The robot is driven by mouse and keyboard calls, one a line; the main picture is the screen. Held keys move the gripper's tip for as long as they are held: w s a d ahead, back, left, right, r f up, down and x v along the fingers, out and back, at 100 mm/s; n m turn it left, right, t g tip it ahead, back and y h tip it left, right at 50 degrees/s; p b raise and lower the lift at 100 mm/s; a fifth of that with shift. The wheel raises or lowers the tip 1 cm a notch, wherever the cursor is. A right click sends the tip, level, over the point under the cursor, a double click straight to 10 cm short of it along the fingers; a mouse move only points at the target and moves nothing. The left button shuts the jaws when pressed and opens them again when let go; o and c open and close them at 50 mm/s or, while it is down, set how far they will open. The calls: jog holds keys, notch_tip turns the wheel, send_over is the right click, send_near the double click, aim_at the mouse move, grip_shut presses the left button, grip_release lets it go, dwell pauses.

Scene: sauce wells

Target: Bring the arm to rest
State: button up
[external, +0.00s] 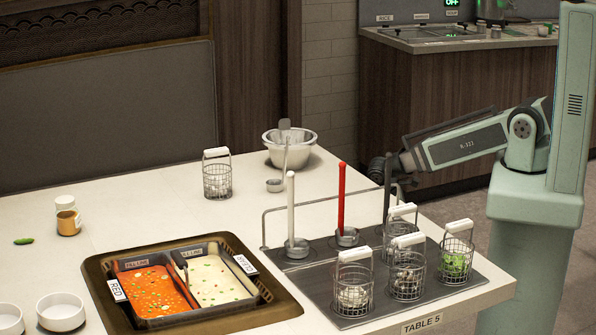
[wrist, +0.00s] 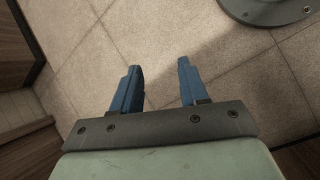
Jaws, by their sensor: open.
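My gripper (wrist: 159,66) is open in the wrist view. The fingers cannot be made out clearly there. Nothing is seen held.
Wire baskets with white handles stand at the table's right end, one holding greens (external: 456,264). White, red (external: 341,200) and black upright handles stand near a rail. A two-part sauce pan (external: 262,285) sits in front. Tiled floor (wrist: 240,110) lies below my gripper.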

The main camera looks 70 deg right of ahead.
jog(key=s+a+f+m+g+y, duration=0.1)
jog(key=s+a+f+y, duration=0.1)
jog(key=s+a+f, duration=0.5)
jog(key=s+a+f+m+g+y, duration=0.1)
jog(key=s+a+f+m+y, duration=0.1)
jog(key=s+a+f, duration=0.5)
jog(key=s+a, duration=0.4)
jog(key=a, duration=0.1)
jog(key=shift+s+a, duration=0.2)
jog(key=shift+s, duration=0.1)
